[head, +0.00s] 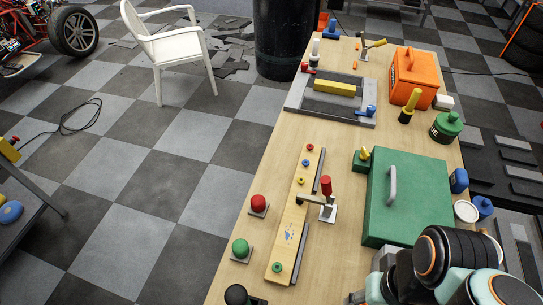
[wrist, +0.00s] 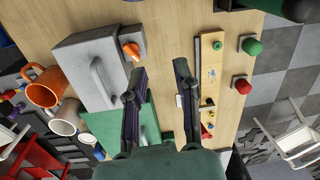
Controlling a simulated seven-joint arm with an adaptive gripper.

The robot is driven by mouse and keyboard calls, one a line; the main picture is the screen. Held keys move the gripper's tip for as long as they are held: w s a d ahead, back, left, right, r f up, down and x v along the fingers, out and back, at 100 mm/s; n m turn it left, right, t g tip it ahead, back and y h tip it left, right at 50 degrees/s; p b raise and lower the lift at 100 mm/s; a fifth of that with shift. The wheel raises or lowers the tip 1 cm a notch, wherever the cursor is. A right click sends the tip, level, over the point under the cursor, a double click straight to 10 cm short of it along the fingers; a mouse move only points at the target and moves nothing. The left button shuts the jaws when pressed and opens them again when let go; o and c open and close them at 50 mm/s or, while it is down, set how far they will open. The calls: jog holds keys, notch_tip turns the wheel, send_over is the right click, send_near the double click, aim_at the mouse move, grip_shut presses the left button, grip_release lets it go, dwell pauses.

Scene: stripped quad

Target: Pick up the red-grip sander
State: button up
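The red-grip sander, a round red knob (head: 258,203) on a small square base, stands on the left edge of the wooden table in the head view. In the wrist view its red grip (wrist: 243,86) is right of my gripper (wrist: 159,68). My gripper is open and empty, with bare table between the fingertips. It is apart from the sander, with the long yellow-and-wood board (head: 287,240) lying between them. In the head view my arm fills the lower right corner, and the fingers cannot be made out.
A green-grip sander (head: 240,247) stands beside the red one, and a black-knobbed one (head: 236,294) is nearer. A clamp with a red handle (head: 326,187) rises by the board. A green case (head: 408,215) covers the table's right. The floor lies beyond the left edge.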

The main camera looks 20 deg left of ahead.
jog(key=o, duration=0.5)
jog(key=shift+o, duration=0.2)
